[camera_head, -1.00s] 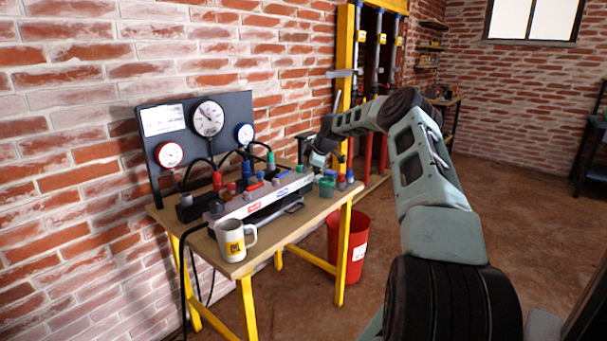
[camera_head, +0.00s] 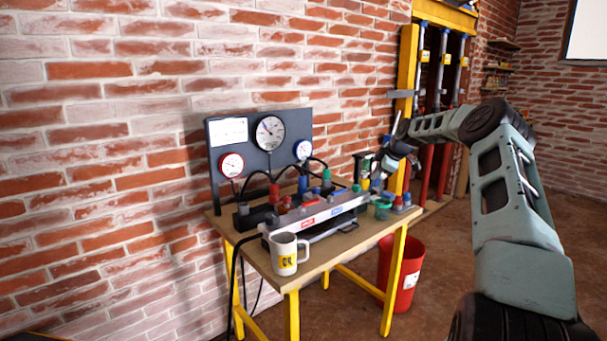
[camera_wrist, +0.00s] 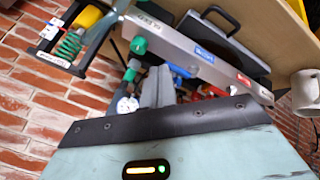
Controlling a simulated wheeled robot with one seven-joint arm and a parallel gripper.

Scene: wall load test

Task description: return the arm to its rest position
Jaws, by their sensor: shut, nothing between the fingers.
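My gripper (camera_head: 382,180) is at the end of my raised arm, over the right back part of the workbench (camera_head: 345,247). In the wrist view my gripper's shut fingers (camera_wrist: 157,88) show in front of the bench equipment, with nothing seen between them. In the head view the fingertips are small and partly lost among the bench items. The arm is bent, with its elbow at the upper right.
A red bin (camera_head: 408,275) stands below. A brick wall (camera_head: 120,150) is behind. Open floor lies right.

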